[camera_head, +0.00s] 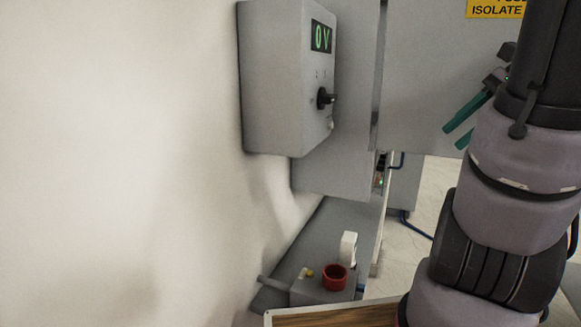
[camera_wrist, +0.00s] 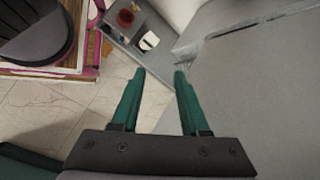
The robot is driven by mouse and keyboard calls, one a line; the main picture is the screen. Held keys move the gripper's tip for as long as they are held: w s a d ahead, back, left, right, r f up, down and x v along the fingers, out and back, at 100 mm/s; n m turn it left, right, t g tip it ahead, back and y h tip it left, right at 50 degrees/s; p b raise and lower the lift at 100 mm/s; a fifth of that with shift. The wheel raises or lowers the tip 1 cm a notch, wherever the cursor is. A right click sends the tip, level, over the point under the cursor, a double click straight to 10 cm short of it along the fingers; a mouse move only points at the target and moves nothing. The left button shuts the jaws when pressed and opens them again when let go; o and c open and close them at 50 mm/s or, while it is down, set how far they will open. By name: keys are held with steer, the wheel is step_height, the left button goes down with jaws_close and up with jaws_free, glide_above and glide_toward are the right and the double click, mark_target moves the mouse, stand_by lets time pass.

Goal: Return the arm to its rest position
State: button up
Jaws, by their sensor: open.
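My gripper (camera_head: 467,122) is at the upper right of the head view, with its green fingers pointing down and left. In the wrist view my gripper (camera_wrist: 158,75) shows its two green fingers spread apart with nothing between them. The fingers are in front of a grey cabinet surface (camera_head: 430,80) and touch nothing that I can see. My arm fills the right side of the head view, bent above the floor.
A grey control box (camera_head: 275,80) with a green display and black knob is on the left wall. Below it, a grey ledge (camera_head: 330,228) bears a small box with a red ring (camera_head: 336,278) and a white part (camera_head: 348,247). A wood-topped surface (camera_head: 335,316) is in front. Pale floor (camera_wrist: 55,110) is open.

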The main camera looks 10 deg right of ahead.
steer(key=w+a+r+n+t+h, duration=0.1)
steer(key=w+a+r+n+h, duration=0.1)
steer(key=a+n, duration=0.4)
steer(key=w+a+r+n+t+h, duration=0.1)
steer(key=w+a+r+n+h, duration=0.1)
steer(key=a+n, duration=0.4)
steer(key=shift+a+n+t, duration=0.3)
steer(key=shift+a+t, duration=0.1)
steer(key=shift+a, duration=0.7)
steer(key=shift+s+d, duration=0.1)
